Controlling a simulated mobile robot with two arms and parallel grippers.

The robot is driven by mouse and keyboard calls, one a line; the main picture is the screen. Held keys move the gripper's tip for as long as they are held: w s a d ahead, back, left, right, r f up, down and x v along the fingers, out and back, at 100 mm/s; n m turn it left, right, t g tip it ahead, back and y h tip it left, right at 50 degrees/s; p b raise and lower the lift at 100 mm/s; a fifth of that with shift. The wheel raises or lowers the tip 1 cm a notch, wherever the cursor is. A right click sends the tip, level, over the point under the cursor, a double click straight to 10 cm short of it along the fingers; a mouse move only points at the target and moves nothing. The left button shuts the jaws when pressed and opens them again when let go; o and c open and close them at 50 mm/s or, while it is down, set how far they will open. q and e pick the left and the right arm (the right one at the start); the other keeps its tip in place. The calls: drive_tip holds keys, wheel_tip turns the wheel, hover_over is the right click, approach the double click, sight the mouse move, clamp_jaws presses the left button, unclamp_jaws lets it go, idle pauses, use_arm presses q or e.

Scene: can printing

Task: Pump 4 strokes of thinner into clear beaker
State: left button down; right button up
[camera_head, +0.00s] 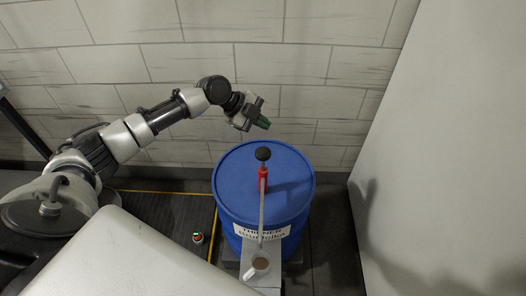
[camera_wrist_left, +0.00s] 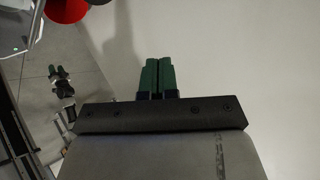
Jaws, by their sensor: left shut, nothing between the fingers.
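A blue drum (camera_head: 235,180) labelled as thinner stands in the middle of the head view. A hand pump (camera_head: 263,178) with a red body and a black round knob (camera_head: 263,154) rises from its lid, and a thin grey spout runs down towards the front. A cup (camera_head: 258,268) with a handle and brownish contents sits below the spout on a grey stand. My left gripper (camera_head: 262,122) is above and behind the drum, beside the knob and apart from it. Its green fingers (camera_wrist_left: 158,77) are closed together and empty in the left wrist view. My right gripper is not in view.
A white wall or panel (camera_head: 445,140) stands close on the right, and a tiled wall (camera_head: 170,60) is behind the drum. A small item with red and green parts (camera_head: 197,237) is on the floor left of the drum. A red object (camera_wrist_left: 69,8) shows at the wrist view's top.

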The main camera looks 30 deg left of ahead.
sight(262, 153)
use_arm(q)
wheel_tip(262, 153, down, 8)
drive_tip(key=b, duration=0.4)
drive_tip(key=shift+b, duration=0.35)
drive_tip(key=shift+f+b, duration=0.3)
idle(1.3)
drive_tip(key=shift+f+b, duration=0.35)
drive_tip(key=shift+b, duration=0.25)
